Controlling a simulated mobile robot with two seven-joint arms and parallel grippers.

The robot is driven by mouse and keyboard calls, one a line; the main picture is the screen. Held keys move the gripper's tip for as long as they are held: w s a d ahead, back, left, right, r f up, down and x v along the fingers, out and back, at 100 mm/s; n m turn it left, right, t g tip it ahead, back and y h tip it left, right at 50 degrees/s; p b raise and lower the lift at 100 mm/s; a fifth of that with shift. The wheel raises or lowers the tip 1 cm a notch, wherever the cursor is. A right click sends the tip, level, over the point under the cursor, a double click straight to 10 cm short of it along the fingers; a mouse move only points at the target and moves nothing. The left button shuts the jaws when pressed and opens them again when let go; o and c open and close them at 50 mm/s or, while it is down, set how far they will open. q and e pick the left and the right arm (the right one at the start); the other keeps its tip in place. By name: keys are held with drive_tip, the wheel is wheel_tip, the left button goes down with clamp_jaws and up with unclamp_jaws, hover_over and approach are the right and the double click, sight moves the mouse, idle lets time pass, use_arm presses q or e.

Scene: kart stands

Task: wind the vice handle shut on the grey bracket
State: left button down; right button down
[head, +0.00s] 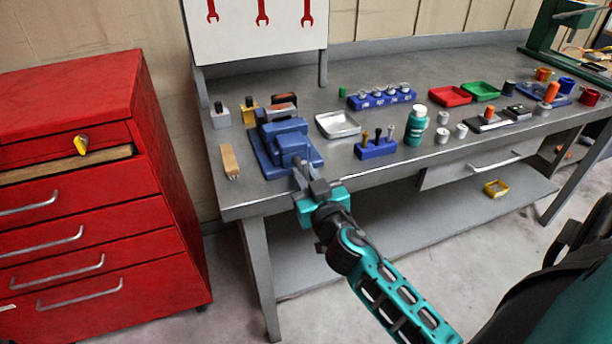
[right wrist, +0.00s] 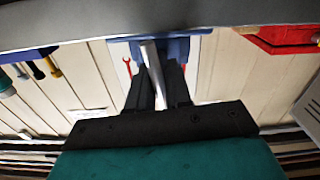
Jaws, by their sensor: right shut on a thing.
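The blue vice (head: 290,138) stands at the bench's front left corner, its screw end facing the front edge. The vice handle (head: 298,174) is a grey metal bar at that end. My right gripper (head: 308,182) is at the handle, just off the bench's front edge, shut on it. In the right wrist view the silver handle bar (right wrist: 153,72) runs slantwise between my dark fingers (right wrist: 158,85), with the blue vice (right wrist: 180,46) behind. I cannot make out the grey bracket; dark and reddish parts show at the vice's jaws. My left gripper is not in view.
A wooden brush (head: 229,161) lies left of the vice. A grey tray (head: 338,124), a blue tool holder (head: 376,150) and a teal bottle (head: 416,126) stand to its right. A red drawer cabinet (head: 90,190) stands left of the bench (head: 270,195).

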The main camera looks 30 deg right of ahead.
drive_tip(key=shift+r, duration=0.1)
idle(0.7)
drive_tip(key=c, duration=1.1)
unclamp_jaws()
drive_tip(key=shift+o, duration=0.2)
